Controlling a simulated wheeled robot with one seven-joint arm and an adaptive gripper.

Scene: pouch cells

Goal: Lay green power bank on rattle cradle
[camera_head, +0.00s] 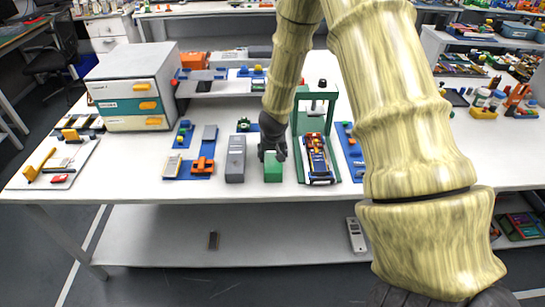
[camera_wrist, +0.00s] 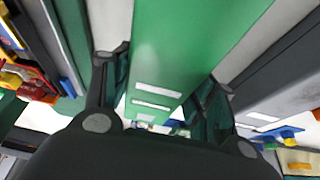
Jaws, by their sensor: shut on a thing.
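The green power bank (camera_head: 273,173) stands near the front edge of the white table in the head view. In the wrist view the green power bank (camera_wrist: 190,45) fills the space between my fingers, with pale stripes near its lower end. My gripper (camera_head: 271,153) points down and is shut on it; in the wrist view my gripper (camera_wrist: 160,90) has a finger on each side. I cannot tell whether the power bank touches the table. I cannot tell for sure which thing is the rattle cradle; a green-framed fixture (camera_head: 300,118) stands just right of my gripper.
A long grey block (camera_head: 236,158) lies close on the left. A colourful red, yellow and blue piece (camera_head: 318,160) lies at the fixture's front. Blue plates with small parts (camera_head: 186,165) lie further left. A drawer cabinet (camera_head: 126,95) stands at back left. My arm hides part of the right side.

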